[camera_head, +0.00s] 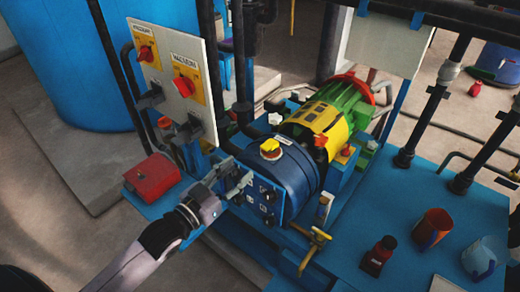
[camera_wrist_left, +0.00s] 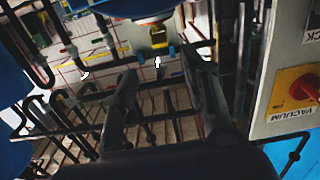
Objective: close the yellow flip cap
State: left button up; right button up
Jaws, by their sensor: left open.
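A small yellow cap (camera_head: 270,146) sits on top of the dark blue cylinder (camera_head: 285,172) in the middle of the head view. The picture is too small to tell whether it is flipped open or shut. My left gripper (camera_head: 238,184) is open and empty, in front and to the left of the cylinder, lower than the cap and apart from it. In the left wrist view my left gripper (camera_wrist_left: 165,90) shows its two dark fingers spread apart. I cannot make out the cap for sure there. My right gripper is not in view.
A white switch panel (camera_head: 175,62) with red knobs stands at left, above a red box (camera_head: 152,177). A green and yellow motor (camera_head: 330,112) lies behind the cylinder.

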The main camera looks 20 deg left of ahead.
aim_at(263, 149)
pick_arm(q)
jog(key=p+x, duration=0.1)
jog(key=x, duration=0.8)
jog(key=shift+w+d+f, duration=0.1)
jog(key=shift+w+d, duration=0.05)
jog(key=shift+w, duration=0.2)
jog(key=shift+c, duration=0.6)
